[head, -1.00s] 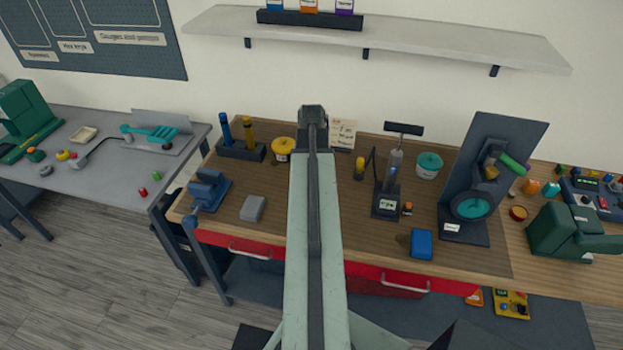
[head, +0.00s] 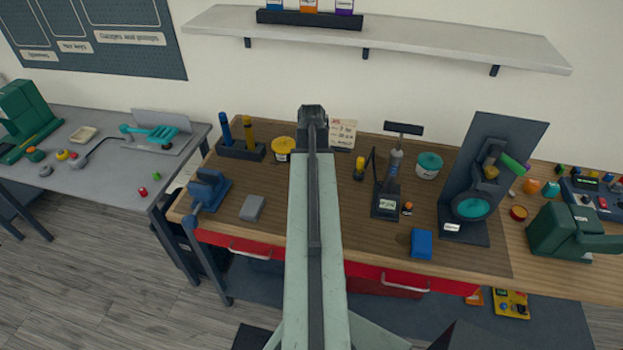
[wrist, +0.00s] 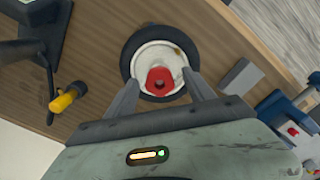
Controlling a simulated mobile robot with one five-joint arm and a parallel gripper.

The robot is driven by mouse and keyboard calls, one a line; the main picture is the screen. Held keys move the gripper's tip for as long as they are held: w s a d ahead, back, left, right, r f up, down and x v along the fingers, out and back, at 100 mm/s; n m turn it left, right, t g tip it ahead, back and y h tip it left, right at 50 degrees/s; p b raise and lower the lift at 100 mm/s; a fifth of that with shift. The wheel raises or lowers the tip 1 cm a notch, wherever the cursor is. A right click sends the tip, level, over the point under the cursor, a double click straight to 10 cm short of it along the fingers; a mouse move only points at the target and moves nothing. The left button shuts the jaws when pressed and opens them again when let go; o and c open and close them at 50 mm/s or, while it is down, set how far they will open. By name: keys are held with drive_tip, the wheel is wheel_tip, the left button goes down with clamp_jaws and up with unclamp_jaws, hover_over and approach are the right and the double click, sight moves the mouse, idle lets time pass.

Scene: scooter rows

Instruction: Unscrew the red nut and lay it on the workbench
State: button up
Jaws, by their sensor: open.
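In the wrist view a red nut (wrist: 160,80) sits in the middle of a pale round hub inside a black ring (wrist: 131,51). My gripper (wrist: 155,85) is open, with one finger on each side of the ring's near part. The nut lies between the two fingers; whether they touch anything is not clear. The wooden workbench (wrist: 200,15) lies below; it also shows in the head view (head: 300,235). In the head view my own arm covers the middle of the bench, and the nut and hub are hidden.
A pump (head: 388,185) with a yellow-ended hose (wrist: 65,99) stands beside my arm. A grey block (head: 252,208) and a blue vise (head: 208,190) are to its left. A blue block (head: 421,244) and a wheel stand (head: 470,185) are to its right.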

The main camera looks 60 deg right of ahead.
wheel_tip(320, 180, up, 8)
drive_tip(key=p, duration=0.8)
drive_tip(key=shift+f, duration=0.1)
drive_tip(key=m, duration=2.1)
drive_tip(key=shift+m, duration=0.4)
